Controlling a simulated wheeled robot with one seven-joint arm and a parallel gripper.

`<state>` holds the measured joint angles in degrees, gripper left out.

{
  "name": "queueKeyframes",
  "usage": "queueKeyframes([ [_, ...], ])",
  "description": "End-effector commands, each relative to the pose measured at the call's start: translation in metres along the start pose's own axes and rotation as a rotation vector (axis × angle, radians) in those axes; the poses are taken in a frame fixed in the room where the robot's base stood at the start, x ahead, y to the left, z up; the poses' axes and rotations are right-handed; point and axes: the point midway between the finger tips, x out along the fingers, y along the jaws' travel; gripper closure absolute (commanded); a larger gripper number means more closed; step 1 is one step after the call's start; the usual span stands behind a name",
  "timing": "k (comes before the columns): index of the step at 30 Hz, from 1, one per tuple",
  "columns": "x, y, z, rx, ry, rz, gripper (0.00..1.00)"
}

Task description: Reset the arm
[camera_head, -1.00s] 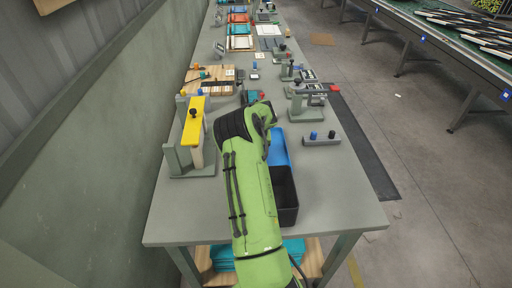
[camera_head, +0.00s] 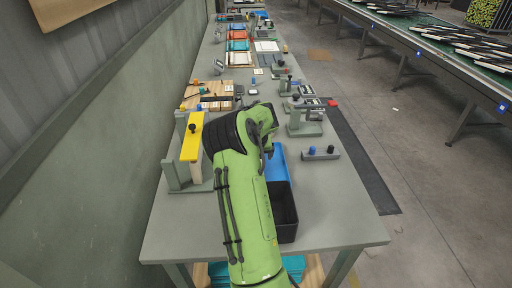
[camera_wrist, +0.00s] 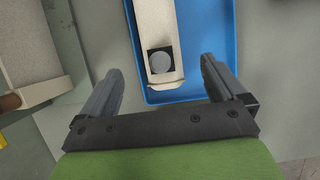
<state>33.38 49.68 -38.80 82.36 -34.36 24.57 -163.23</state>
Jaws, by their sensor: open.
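My green arm (camera_head: 245,200) reaches forward over the grey workbench in the head view, and it hides my gripper there. In the wrist view my gripper (camera_wrist: 161,66) is open, its two grey fingers wide apart with nothing between them in their grip. Ahead of the fingers, a pale beam-like part (camera_wrist: 162,40) with a round grey disc in a dark square end lies in a blue tray (camera_wrist: 225,45). The blue tray also shows in the head view (camera_head: 276,165), partly behind my arm.
A fixture with a yellow bar (camera_head: 190,140) stands left of my arm. A black bin (camera_head: 284,212) is close on its right. Grey clamp fixtures (camera_head: 305,120) and a small block with knobs (camera_head: 321,155) stand farther right. The bench's front right corner is bare.

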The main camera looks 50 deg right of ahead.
Motion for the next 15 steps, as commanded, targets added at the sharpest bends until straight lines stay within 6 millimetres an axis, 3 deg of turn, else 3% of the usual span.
queueKeyframes([
  [6, -0.059, 0.0, 0.001, 0.0, -0.004, 0.002, 0.03],
  [10, -0.077, 0.0, 0.0, -0.001, -0.001, 0.001, 0.03],
  [15, -0.084, 0.0, 0.0, -0.001, 0.0, 0.0, 0.03],
])
